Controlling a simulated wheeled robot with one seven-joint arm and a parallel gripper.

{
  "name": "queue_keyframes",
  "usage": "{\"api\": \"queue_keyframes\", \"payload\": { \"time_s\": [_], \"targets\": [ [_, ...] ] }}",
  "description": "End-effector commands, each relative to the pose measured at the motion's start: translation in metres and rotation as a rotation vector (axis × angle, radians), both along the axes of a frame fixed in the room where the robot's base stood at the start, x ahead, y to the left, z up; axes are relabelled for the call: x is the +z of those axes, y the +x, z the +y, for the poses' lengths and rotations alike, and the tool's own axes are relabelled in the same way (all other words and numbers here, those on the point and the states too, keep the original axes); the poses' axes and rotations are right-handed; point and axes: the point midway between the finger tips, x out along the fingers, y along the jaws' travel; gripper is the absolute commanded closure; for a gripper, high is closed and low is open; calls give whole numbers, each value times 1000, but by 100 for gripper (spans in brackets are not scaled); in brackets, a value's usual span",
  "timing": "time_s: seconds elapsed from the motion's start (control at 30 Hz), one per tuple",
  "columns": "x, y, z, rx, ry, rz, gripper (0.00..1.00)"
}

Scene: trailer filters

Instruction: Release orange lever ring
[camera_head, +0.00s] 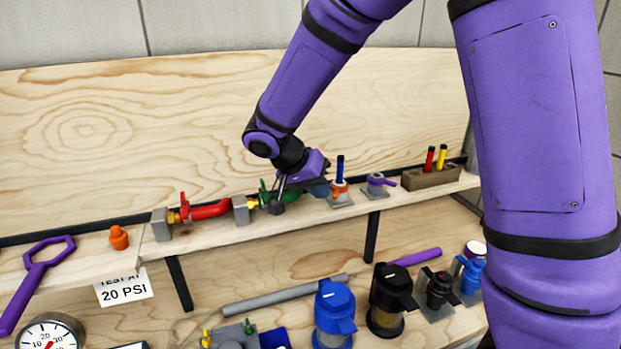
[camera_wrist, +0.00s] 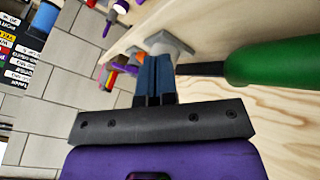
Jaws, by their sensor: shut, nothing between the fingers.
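The orange lever ring (camera_head: 338,189) sits on a small grey block on the shelf, with a dark blue rod (camera_head: 340,167) standing up from it. A small orange patch (camera_wrist: 131,49) beyond the fingers may be the ring. A grey block (camera_wrist: 172,43) shows just past the fingertips. The large green handle (camera_wrist: 270,70) lies to their right.
Left on the shelf are a red-handled valve (camera_head: 208,210), an orange knob (camera_head: 118,238) and a purple wrench (camera_head: 36,272). To the right are a purple lever piece (camera_head: 379,184) and a wooden block (camera_head: 431,177) holding red and yellow pegs. Blue and black filter housings stand below.

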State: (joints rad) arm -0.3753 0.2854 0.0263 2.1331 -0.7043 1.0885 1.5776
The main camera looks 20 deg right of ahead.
Motion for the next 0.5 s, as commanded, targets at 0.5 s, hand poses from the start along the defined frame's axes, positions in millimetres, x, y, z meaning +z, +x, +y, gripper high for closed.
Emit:
{"api": "queue_keyframes", "payload": {
  "time_s": [0.5],
  "targets": [
    [-6,0,-5,2,0,-1,100]
  ]
}}
